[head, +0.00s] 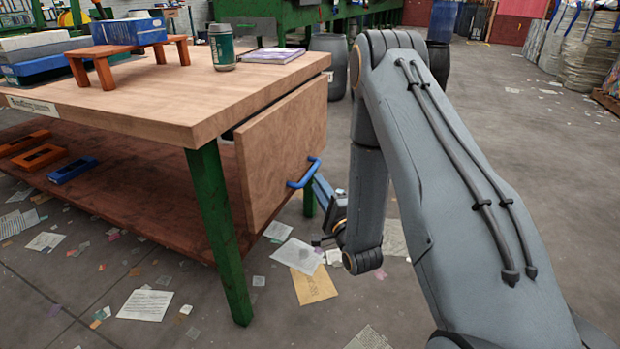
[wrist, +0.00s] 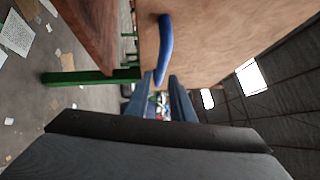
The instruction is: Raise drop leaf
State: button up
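The drop leaf (head: 280,140) is a wooden panel hanging down, about vertical, at the right end of the workbench (head: 130,118). A blue bar handle (head: 303,175) is fixed low on its outer face. My gripper (head: 319,184) is at the handle, reaching in from the right and below. In the wrist view the leaf (wrist: 225,40) fills the upper middle, and the handle (wrist: 165,45) runs down toward the gap between my two fingers (wrist: 157,94). The fingers stand apart, with the handle's near end between their tips in the picture. I cannot tell whether they touch it.
On the bench top are a green can (head: 222,48), a purple book (head: 265,56) and a small wooden stand (head: 128,56) bearing a blue box (head: 128,31). A green bench leg (head: 221,230) stands beside the leaf. Papers litter the floor, which is otherwise open right of the leaf.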

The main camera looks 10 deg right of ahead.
aim_at(311, 170)
jog(key=b+x, duration=0.2)
jog(key=x, duration=0.5)
jog(key=shift+w, duration=0.1)
grip_shut()
